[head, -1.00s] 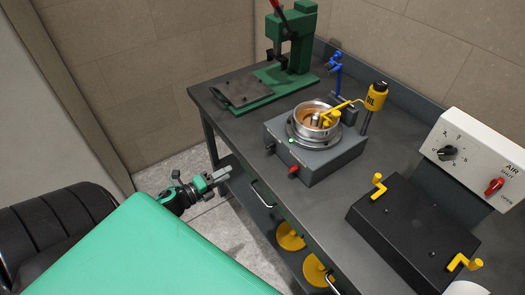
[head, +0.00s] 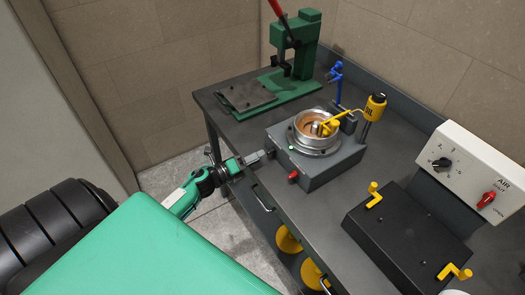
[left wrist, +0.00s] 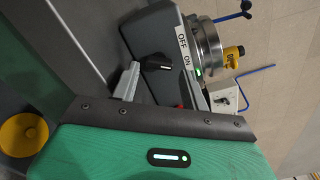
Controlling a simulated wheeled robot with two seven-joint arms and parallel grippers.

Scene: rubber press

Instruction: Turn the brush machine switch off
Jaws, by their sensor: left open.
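The brush machine (head: 325,172) is a grey box on the bench with a round metal bowl on top and a small green light lit. Its black switch (left wrist: 156,63) shows in the left wrist view beside a white label (left wrist: 183,50) reading OFF and ON; a green light glows near ON. In the head view the switch (head: 271,153) is small and dark, at the box's left end. My left gripper (head: 256,157) is open and empty, its fingertips close to the switch. I cannot tell whether they touch it. My right gripper is out of view.
A red knob (head: 293,176) sticks out of the machine's front. A green press (head: 296,50) stands at the back. A yellow oil bottle (head: 375,106) and blue stand (head: 336,75) are behind the bowl. A black box with yellow handles (head: 405,225) lies to the right.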

